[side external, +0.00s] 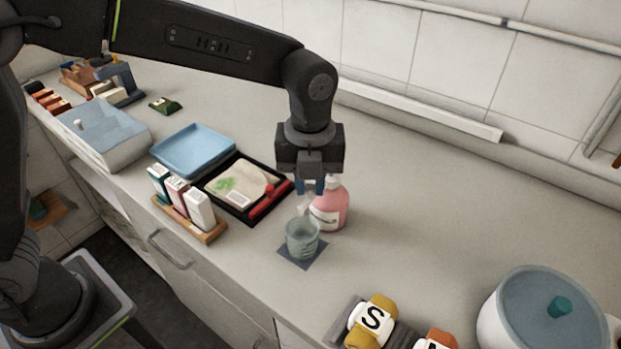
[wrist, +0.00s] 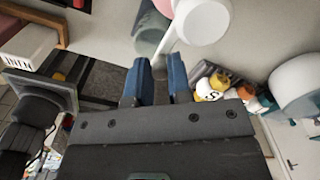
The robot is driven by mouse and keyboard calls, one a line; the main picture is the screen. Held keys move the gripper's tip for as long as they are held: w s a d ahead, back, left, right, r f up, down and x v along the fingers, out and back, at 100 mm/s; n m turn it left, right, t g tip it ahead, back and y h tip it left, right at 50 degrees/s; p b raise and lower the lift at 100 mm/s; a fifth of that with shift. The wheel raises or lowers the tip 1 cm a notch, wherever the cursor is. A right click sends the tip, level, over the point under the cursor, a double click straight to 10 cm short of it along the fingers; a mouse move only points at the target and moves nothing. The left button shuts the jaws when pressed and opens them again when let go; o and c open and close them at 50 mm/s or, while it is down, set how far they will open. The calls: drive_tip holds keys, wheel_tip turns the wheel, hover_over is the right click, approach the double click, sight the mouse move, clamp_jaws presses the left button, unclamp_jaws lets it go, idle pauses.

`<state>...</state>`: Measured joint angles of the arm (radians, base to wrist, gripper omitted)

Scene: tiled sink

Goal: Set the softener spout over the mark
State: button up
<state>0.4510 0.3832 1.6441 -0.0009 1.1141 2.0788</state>
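The softener is a pink pump bottle (side external: 331,207) with a white label, upright on the counter. In the wrist view its white pump head (wrist: 203,20) is at the top, and its thin white spout (wrist: 172,46) slants down to the left. A ribbed clear glass (side external: 302,238) stands on a dark square mat (side external: 287,252), which may be the mark, just in front of the bottle. My gripper (side external: 314,185) points down beside the pump head. Its two blue fingers (wrist: 159,80) are a narrow gap apart, with the spout's tip at that gap; contact is unclear.
A wooden rack (side external: 208,232) with several small cartons and a black tray (side external: 232,207) lie left of the bottle. Counter right of the bottle is clear.

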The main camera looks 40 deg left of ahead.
sight(309, 185)
drive_tip(key=o, duration=0.4)
drive_tip(key=shift+o, duration=0.2)
wheel_tip(309, 185, up, 14)
idle(0.4)
